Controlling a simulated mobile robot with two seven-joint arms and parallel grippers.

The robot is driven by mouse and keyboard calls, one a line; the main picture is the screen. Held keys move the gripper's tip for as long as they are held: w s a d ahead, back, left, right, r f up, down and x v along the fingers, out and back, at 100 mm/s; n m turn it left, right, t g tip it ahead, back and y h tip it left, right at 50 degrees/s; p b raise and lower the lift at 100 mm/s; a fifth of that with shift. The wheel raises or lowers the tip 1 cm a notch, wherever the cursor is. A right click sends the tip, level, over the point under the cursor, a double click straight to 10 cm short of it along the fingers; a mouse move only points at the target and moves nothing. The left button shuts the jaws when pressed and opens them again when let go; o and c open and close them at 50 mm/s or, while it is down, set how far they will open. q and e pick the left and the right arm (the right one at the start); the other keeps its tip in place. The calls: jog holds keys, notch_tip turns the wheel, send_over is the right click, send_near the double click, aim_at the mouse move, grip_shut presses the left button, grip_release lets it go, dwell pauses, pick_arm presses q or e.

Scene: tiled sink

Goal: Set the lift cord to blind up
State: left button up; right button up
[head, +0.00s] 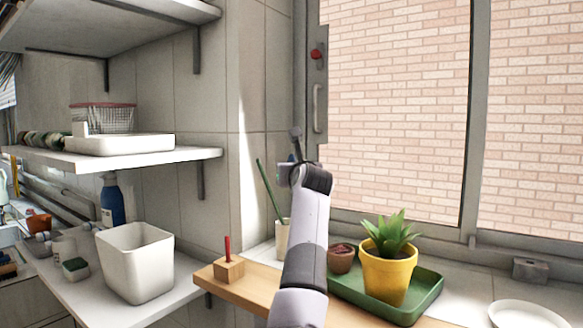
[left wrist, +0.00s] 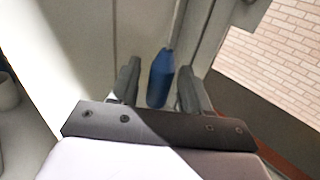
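A blue, tapered piece (left wrist: 160,78), which may be the lift cord's pull, is between the two fingers of my left gripper (left wrist: 158,88) in the left wrist view. The fingers are apart, with a narrow gap visible on each side of it. In the head view my left gripper (head: 297,150) is by the wall corner, left of the window, and a small bit of blue (head: 291,158) shows at it. My own wrist hides most of this spot, and I cannot make out the cord clearly. No blind is clearly visible. My right gripper is not in view.
A window frame (head: 312,160) with a handle (head: 319,108) and red knob (head: 317,54) is close right of the gripper. Shelves (head: 150,158) stand left.

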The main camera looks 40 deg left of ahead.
pick_arm(q)
jog(key=shift+r, duration=0.2)
jog(key=b+v, duration=0.2)
jog(key=v, duration=0.5)
jog(key=shift+f, duration=0.15)
jog(key=shift+d, duration=0.1)
dwell(0.3)
